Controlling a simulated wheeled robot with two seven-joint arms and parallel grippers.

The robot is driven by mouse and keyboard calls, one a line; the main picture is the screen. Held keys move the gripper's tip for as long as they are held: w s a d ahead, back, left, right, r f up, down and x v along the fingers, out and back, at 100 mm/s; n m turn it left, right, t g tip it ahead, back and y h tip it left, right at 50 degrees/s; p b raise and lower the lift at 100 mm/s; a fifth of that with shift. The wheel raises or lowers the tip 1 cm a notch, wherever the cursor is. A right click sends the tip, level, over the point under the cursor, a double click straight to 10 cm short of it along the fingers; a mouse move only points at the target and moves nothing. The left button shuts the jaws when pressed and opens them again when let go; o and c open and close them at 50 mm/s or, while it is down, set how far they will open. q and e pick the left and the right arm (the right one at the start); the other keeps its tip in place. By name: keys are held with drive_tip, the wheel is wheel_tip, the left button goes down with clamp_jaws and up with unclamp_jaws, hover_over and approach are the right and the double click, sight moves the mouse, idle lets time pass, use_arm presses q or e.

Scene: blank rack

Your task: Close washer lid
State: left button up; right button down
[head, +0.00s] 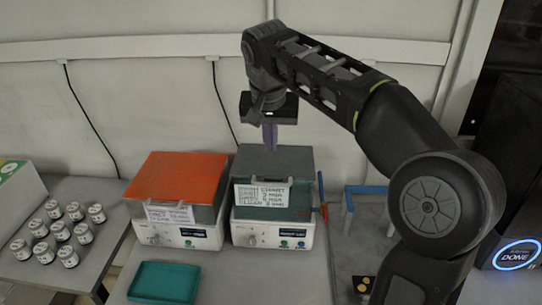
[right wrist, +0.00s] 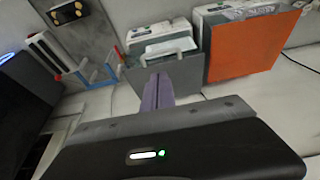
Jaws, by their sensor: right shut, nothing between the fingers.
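Two white-based bench units stand side by side in the head view. The right unit (head: 272,232) has a grey lid (head: 272,162); the left unit (head: 178,235) has an orange lid (head: 178,175). Both lids look lowered over their boxes, but I cannot tell whether either is fully seated. I cannot tell from the labels which is the washer. My right gripper (head: 269,135) has its purple fingers together, empty, pointing down by the grey lid's rear edge. In the right wrist view the fingers (right wrist: 157,92) overlap the grey lid (right wrist: 185,76); contact is unclear. My left gripper is not in view.
A teal tray (head: 163,282) lies in front of the units. Several capped jars (head: 62,232) stand at left. A blue-ended rack (head: 349,203) is at right, near a dark machine (head: 515,165) with a lit DONE ring. The wall (head: 120,105) is close behind.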

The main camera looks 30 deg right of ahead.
drive_tip(key=b+x, duration=0.1)
drive_tip(key=x, duration=1.2)
drive_tip(key=shift+s+a+f, duration=0.2)
drive_tip(key=shift+s+f, duration=0.1)
drive_tip(key=shift+f+b, duration=0.1)
drive_tip(key=shift+b, duration=0.2)
drive_tip(key=f+b, duration=0.2)
drive_tip(key=shift+s+a+f+b, duration=0.25)
drive_tip(key=shift+s+f+b, duration=0.05)
drive_tip(key=shift+f+b, duration=0.05)
